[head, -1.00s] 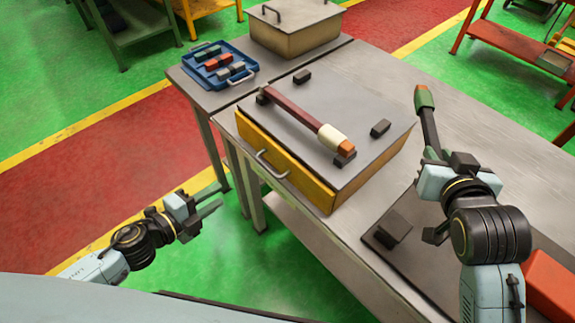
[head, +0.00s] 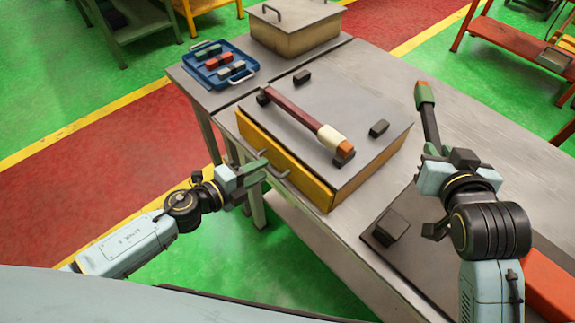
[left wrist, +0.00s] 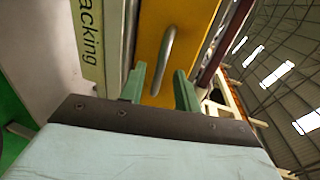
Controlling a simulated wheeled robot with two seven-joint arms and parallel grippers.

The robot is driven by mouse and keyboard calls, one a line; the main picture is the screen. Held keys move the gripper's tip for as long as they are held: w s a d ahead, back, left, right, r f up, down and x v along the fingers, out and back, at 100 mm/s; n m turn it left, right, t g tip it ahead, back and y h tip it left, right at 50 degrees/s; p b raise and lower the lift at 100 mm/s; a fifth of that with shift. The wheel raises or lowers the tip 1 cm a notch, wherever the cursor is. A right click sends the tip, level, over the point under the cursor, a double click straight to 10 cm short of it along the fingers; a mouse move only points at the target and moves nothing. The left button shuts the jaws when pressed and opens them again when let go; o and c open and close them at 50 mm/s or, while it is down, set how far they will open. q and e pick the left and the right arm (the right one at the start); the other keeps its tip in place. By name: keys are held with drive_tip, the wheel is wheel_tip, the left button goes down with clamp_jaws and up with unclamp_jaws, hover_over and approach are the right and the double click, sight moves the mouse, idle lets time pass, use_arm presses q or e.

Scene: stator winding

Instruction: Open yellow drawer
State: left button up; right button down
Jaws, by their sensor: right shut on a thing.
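The yellow drawer (head: 290,170) is in the front of a grey-topped box on the metal table, and it looks closed. Its metal handle (head: 275,174) is partly hidden by my left gripper (head: 264,168) in the head view. In the left wrist view the drawer front (left wrist: 185,22) and the upright-looking handle (left wrist: 164,60) lie just beyond the fingers of my left gripper (left wrist: 160,88), which are open with a gap between them. My right gripper (head: 436,158) is shut on a dark tool with a green and orange end (head: 425,100), over the right of the table.
On the box's grey top (head: 325,90) lies a red-brown bar with a cream and orange end (head: 310,120) in dark rests. A blue tray (head: 219,65) with small blocks and a lidded tan box (head: 293,30) stand behind. A dark plate with a block (head: 390,226) lies front right.

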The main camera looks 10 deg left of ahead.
use_arm(q)
drive_tip(key=shift+x, duration=0.85)
drive_tip(key=shift+c, duration=0.4)
clamp_jaws()
